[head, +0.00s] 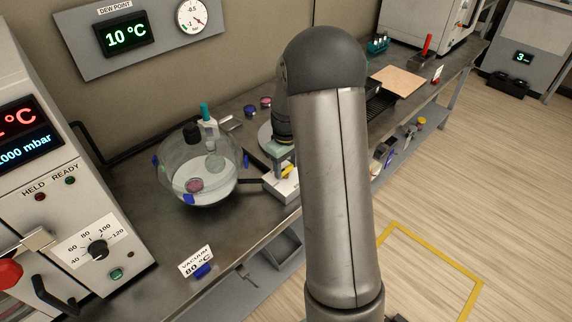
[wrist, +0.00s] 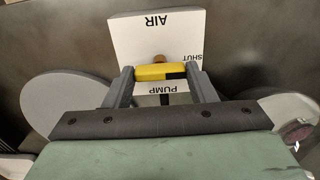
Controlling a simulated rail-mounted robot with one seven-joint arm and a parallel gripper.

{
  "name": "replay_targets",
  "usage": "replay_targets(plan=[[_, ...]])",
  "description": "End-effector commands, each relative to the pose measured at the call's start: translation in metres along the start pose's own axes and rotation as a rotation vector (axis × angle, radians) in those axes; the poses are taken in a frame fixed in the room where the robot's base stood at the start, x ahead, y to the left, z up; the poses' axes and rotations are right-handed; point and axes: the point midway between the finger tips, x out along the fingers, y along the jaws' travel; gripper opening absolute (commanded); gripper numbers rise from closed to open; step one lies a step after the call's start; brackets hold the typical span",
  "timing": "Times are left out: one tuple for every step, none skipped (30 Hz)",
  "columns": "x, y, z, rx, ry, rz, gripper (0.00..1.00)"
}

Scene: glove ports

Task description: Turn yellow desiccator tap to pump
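The yellow tap (head: 287,171) sits on a small white block (head: 285,188) right of the round glass desiccator (head: 200,165). In the wrist view the tap's yellow bar (wrist: 151,72), dark toward its right end, lies crosswise in front of the white label plate (wrist: 155,33). The plate reads AIR at the top, SHUT at the right and PUMP below. The bar's dark end is on the SHUT side. My gripper (wrist: 161,74) has its fingers spread wide, one at each end of the bar. I cannot tell whether they touch it. In the head view my arm partly hides the gripper (head: 283,164).
The desiccator holds several small items. A bottle with a teal cap (head: 207,120) and small jars (head: 250,111) stand behind it. The vacuum oven (head: 70,190) is at left. A VACUUM 80 °C card (head: 196,260) lies near the bench front. A brown board (head: 398,80) lies farther right.

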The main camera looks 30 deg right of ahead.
Motion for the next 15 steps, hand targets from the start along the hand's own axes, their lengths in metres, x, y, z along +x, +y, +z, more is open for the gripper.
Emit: replay_targets(plan=[[-0.0003,0.0,-0.0001,0.0,0.0,0.0,0.28],[-0.0004,0.0,-0.0001,0.001,0.0,0.0,0.28],[-0.0004,0.0,-0.0002,0.002,0.0,0.0,0.28],[-0.0003,0.0,-0.0002,0.004,0.001,0.0,0.28],[-0.0003,0.0,-0.0002,0.007,0.001,0.0,0.28],[-0.0003,0.0001,-0.0002,0.013,0.001,0.0,0.28],[-0.0002,0.0001,-0.0003,0.019,0.001,0.001,0.28],[-0.0002,0.0001,-0.0003,0.026,0.001,0.001,0.28],[-0.0001,0.0002,-0.0003,0.039,0.001,0.001,0.28],[0.0,0.0002,-0.0003,0.051,0.001,0.001,0.28],[0.0,0.0003,-0.0004,0.063,0.001,0.001,0.28],[0.0001,0.0003,-0.0004,0.083,0.002,0.001,0.28],[0.0001,0.0003,-0.0005,0.1,0.002,0.001,0.28],[0.0002,0.0002,-0.0006,0.119,0.002,0.001,0.28],[0.0002,0.0,-0.0009,0.145,0.003,0.001,0.28]])
